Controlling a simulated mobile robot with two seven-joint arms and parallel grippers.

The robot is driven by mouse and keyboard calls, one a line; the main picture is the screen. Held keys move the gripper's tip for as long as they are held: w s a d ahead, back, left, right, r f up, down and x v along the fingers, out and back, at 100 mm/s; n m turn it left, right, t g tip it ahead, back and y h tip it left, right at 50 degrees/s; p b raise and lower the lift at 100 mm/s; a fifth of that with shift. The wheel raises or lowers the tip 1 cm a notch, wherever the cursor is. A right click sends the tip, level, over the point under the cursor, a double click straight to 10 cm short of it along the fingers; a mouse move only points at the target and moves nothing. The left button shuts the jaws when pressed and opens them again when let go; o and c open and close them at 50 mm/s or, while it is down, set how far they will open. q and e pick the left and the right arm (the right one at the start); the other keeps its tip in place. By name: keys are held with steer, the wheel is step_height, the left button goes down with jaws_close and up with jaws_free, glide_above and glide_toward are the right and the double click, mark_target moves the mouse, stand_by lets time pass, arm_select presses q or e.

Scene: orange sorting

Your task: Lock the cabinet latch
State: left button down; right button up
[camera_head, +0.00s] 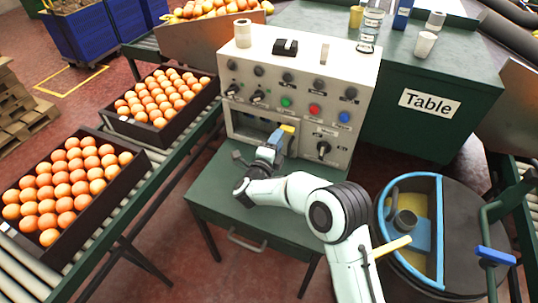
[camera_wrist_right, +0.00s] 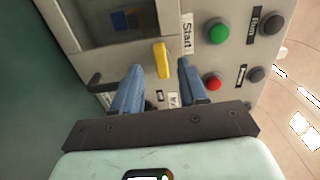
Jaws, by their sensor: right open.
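The control cabinet (camera_head: 345,92) has a pale front panel with a recessed opening at its lower left. A small yellow latch (camera_head: 288,129) is on its front, at the right of this opening. In the right wrist view the yellow latch (camera_wrist_right: 161,60) stands lengthwise in the gap between the fingertips. My right gripper (camera_head: 277,138) has blue fingers and is at the panel by the latch. In the wrist view the right gripper (camera_wrist_right: 160,72) is open, with a visible gap on each side of the latch; contact cannot be told. My left gripper is not in view.
Green, red and blue buttons and black knobs (camera_head: 323,149) sit close to the right gripper. A green stand (camera_head: 210,194) lies below the panel. Orange crates (camera_head: 120,189) rest on a roller conveyor at left. A drum (camera_head: 440,210) stands at right.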

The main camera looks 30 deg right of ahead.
steer(key=v, duration=0.9)
steer(key=shift+p, duration=0.3)
steer(key=shift+d, duration=0.1)
